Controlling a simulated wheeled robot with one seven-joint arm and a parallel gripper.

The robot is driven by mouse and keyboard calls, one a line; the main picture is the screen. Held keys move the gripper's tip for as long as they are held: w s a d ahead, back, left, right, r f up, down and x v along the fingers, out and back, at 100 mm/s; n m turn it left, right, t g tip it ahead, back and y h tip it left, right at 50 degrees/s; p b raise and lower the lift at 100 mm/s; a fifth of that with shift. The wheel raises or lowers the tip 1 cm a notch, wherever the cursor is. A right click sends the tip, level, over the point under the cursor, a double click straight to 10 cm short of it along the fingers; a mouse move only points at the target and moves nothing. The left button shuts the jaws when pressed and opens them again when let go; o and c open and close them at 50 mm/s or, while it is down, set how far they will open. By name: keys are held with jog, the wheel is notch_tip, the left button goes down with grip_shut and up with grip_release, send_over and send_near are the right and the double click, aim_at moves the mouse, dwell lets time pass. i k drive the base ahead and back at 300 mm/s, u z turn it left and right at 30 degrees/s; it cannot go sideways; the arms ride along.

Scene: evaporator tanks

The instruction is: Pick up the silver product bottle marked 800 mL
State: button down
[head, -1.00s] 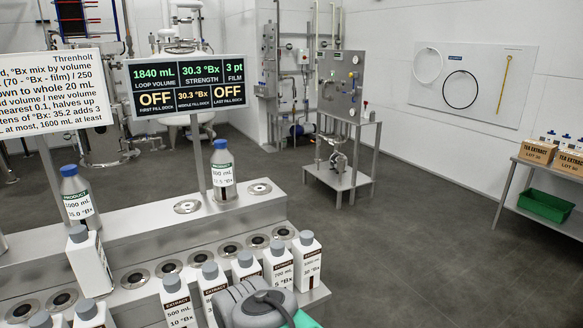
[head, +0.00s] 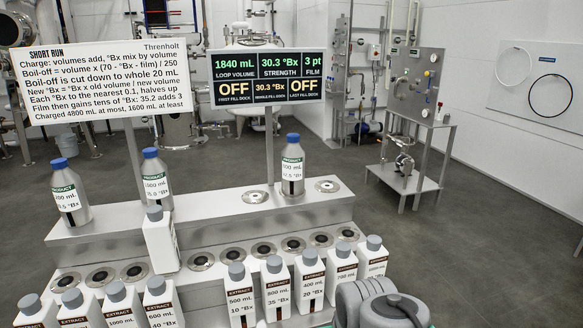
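Three silver product bottles with blue caps stand upright on the raised metal shelf. The left one (head: 70,196) has a small label ending in "00 mL", its first digit unclear. The middle one (head: 156,178) reads about 1000 mL and is partly hidden by a white bottle in front. The right one (head: 292,166) stands apart below the display; its label ends in "00 mL", but I cannot surely read the first digit. A grey rounded part of my arm shows at the bottom right. My gripper is not in view.
White extract bottles with grey caps (head: 277,290) line the front, and one (head: 160,240) stands higher, before the middle silver bottle. Round docks (head: 255,196) dot the shelf (head: 110,232). A display (head: 268,80) and a text sign (head: 105,80) rise behind. Open floor lies right.

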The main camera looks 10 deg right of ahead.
aim_at(293, 155)
jog(key=z, duration=0.45)
jog(key=i, duration=0.9)
jog(key=u, duration=1.15)
